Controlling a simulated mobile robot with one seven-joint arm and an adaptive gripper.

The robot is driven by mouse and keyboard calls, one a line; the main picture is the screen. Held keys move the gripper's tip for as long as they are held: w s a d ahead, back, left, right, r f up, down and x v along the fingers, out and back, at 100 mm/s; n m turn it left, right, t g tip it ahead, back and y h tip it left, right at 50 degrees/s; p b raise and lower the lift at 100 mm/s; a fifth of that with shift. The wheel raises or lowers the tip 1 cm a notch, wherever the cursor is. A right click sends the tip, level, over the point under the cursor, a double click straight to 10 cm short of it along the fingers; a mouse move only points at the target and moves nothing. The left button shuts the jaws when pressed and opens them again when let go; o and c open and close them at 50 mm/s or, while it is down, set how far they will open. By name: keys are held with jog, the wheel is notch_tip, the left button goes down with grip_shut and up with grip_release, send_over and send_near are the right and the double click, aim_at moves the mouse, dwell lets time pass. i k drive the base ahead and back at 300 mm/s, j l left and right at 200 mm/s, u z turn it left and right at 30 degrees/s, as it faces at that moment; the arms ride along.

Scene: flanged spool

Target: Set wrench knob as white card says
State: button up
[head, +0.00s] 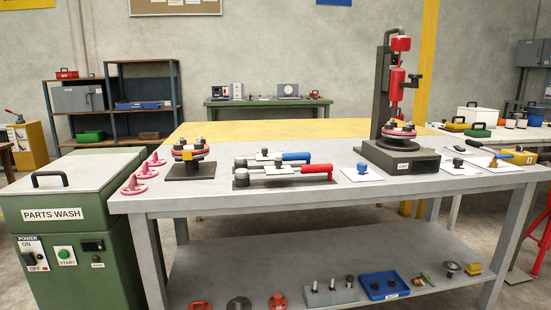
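Two long grey wrenches lie on the grey workbench, one with a red grip (317,168) in front and one with a blue grip (297,156) behind. More white cards (452,171) lie at the right end of the bench. No writing on them is legible. My gripper is not in view.
A flanged spool (187,155) sits on a dark stand at left, beside pink flanged parts (133,184). A red-topped press (399,75) stands at right, with another spool under it. The green parts washer (52,215) adjoins the bench's left end. The front bench strip is clear.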

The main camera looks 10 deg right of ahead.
aim_at(278, 162)
jog(key=i+l, duration=0.3)
jog(key=i, duration=0.15)
jog(key=i+l, duration=0.25)
jog(key=i, duration=0.2)
